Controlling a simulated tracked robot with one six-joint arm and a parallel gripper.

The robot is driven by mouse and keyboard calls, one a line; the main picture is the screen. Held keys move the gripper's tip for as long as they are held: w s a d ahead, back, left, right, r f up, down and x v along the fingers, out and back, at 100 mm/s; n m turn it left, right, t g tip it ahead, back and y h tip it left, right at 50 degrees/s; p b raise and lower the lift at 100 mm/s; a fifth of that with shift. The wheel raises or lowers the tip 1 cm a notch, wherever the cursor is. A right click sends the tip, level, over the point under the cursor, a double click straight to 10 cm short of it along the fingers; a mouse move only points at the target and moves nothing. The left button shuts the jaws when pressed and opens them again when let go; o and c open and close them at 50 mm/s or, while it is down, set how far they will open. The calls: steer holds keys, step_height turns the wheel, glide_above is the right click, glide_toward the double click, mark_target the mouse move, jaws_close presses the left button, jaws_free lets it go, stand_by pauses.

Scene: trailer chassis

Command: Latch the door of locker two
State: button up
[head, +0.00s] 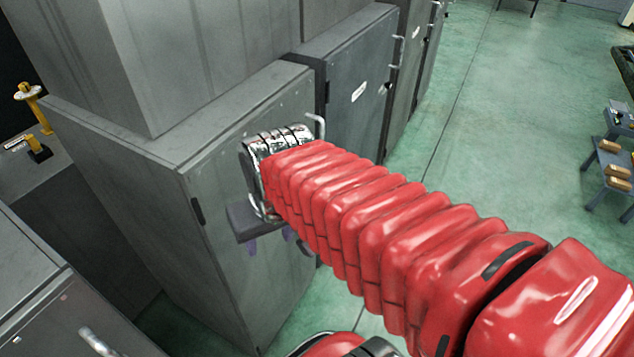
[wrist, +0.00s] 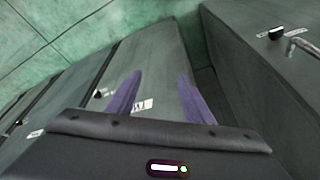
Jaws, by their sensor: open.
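The row of grey lockers stands along the left of the head view. The nearest locker's door (head: 245,190) is behind my gripper (head: 272,241), with a metal handle (head: 317,125) at its upper right. The second locker door along the row (head: 350,85) has a white label and a black latch knob. I cannot read the labels, so which door is locker two is unclear. In the wrist view my gripper (wrist: 160,100) is open, its purple fingers apart with nothing between them. A labelled grey door (wrist: 165,75) lies beyond them. My arm hides part of the nearest door.
In the wrist view another grey locker face (wrist: 265,80) at the right has a black knob (wrist: 277,34) and a bent handle (wrist: 302,46). A dark gap lies beside it. Green floor (head: 480,130) is open to the right. Small stands (head: 610,160) are at the far right.

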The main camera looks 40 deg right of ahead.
steer(key=w+d+f+m+t+y, duration=0.15)
steer(key=d+f+m+y, duration=0.35)
steer(key=d+f+m, duration=0.5)
steer(key=w+d+f+m+y, duration=0.3)
steer(key=d+f+m+y, duration=0.2)
steer(key=d+f+m, duration=0.55)
steer(key=w+d+f+m+t+h, duration=0.1)
steer(key=w+d+f+m+t, duration=0.35)
steer(key=d+f+t, duration=0.35)
steer(key=w+d+r+m+t+h, duration=0.1)
steer(key=d+r+m+t, duration=0.3)
steer(key=d, duration=0.4)
steer(key=shift+w+r+m+h, duration=0.3)
steer(key=shift+w+r+h, duration=0.1)
steer(key=shift+h, duration=0.2)
steer(key=shift+a, duration=0.1)
steer(key=x, duration=1.3)
steer(key=shift+w, duration=0.4)
steer(key=shift+a+f, duration=0.1)
steer(key=shift+c, duration=0.5)
